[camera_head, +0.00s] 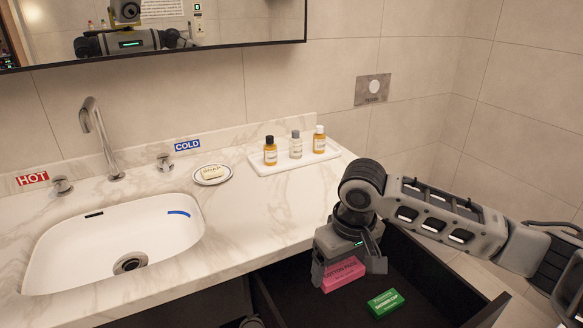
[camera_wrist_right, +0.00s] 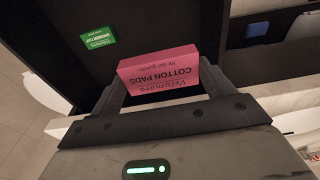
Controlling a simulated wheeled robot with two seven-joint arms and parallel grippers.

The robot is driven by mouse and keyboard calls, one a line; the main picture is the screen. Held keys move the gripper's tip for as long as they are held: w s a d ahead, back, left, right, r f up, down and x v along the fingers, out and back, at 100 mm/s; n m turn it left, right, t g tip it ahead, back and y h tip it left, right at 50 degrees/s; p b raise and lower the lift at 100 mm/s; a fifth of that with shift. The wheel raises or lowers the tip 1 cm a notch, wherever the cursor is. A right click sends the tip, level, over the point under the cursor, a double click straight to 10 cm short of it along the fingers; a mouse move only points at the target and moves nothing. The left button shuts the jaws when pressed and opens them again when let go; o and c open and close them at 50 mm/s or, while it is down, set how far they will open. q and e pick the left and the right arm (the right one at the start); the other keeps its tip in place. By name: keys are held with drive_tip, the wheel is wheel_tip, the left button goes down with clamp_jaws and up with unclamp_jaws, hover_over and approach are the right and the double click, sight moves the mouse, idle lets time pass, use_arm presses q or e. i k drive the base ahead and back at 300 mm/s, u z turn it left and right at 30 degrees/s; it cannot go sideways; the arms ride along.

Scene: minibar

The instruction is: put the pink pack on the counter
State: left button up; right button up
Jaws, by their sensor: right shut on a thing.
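The pink pack (camera_head: 343,275), labelled cotton pads, is between the fingers of my right gripper (camera_head: 347,268) at the open dark drawer below the counter. In the right wrist view the pink pack (camera_wrist_right: 160,68) sits between both fingertips of my right gripper (camera_wrist_right: 160,88), which is shut on it. The gripper covers the pack's upper part in the head view. The marble counter (camera_head: 240,215) is to the left of and above the pack. My left gripper is not in view.
A green pack (camera_head: 385,303) lies in the drawer (camera_head: 440,290) beside the pink one. On the counter are a white tray (camera_head: 283,167) with three small bottles, a soap dish (camera_head: 212,182), a sink (camera_head: 60,245) and a faucet (camera_head: 100,140). The front counter strip right of the sink is clear.

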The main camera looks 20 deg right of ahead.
sight(289, 204)
drive_tip(key=k, duration=1)
